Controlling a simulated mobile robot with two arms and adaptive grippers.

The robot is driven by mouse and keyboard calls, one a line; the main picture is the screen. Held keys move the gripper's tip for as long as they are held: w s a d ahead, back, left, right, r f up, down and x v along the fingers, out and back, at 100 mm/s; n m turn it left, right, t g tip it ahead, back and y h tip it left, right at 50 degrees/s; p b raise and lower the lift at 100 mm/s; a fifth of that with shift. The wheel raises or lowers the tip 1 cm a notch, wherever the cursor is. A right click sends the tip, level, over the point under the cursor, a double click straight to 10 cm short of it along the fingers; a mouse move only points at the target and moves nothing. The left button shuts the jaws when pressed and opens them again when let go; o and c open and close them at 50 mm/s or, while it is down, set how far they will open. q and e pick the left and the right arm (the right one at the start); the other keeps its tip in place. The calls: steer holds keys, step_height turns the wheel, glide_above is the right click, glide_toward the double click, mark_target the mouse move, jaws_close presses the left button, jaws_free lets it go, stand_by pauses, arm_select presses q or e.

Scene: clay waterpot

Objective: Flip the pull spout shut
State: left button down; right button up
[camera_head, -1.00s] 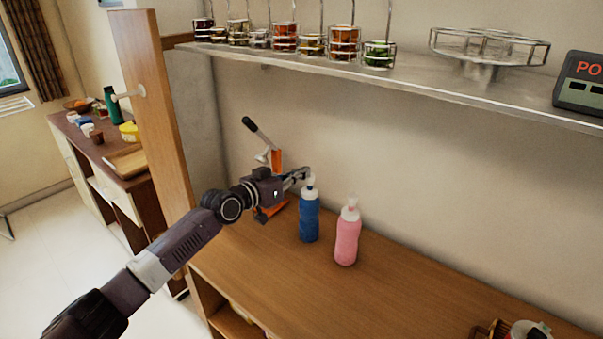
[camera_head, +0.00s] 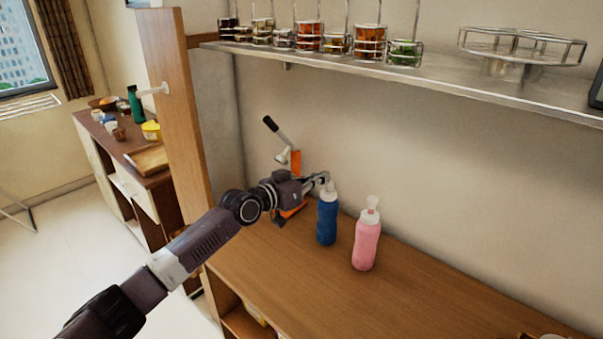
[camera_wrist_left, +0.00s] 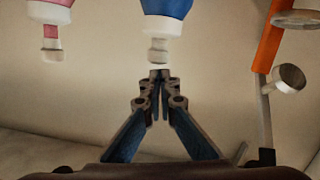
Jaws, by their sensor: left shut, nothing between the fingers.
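A blue bottle (camera_head: 327,222) with a white cap and pale spout stands upright on the wooden counter. A pink bottle (camera_head: 366,246) with a similar white top and spout stands to its right. My left gripper (camera_head: 323,179) is shut and empty beside the top of the blue bottle. In the left wrist view, which shows the bottles upside down, the shut fingertips (camera_wrist_left: 160,76) are at the end of the blue bottle's spout (camera_wrist_left: 157,50). I cannot tell whether they touch it. The pink bottle's spout (camera_wrist_left: 51,43) is apart from them. My right gripper is out of view.
An orange lever press (camera_head: 296,163) stands behind my left gripper, near the wall. A metal shelf (camera_head: 440,80) with several spice jars runs above. A wooden post (camera_head: 178,110) rises at the left. The counter (camera_head: 310,290) in front of the bottles is clear.

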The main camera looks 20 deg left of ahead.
arm_select(q)
steer(key=s+a+r+b, duration=0.1)
steer(key=s+a+r, duration=0.3)
steer(key=s, duration=0.5)
steer(key=shift+s+a+r, duration=0.15)
steer(key=shift+a+r, duration=0.1)
steer(key=shift+a, duration=0.05)
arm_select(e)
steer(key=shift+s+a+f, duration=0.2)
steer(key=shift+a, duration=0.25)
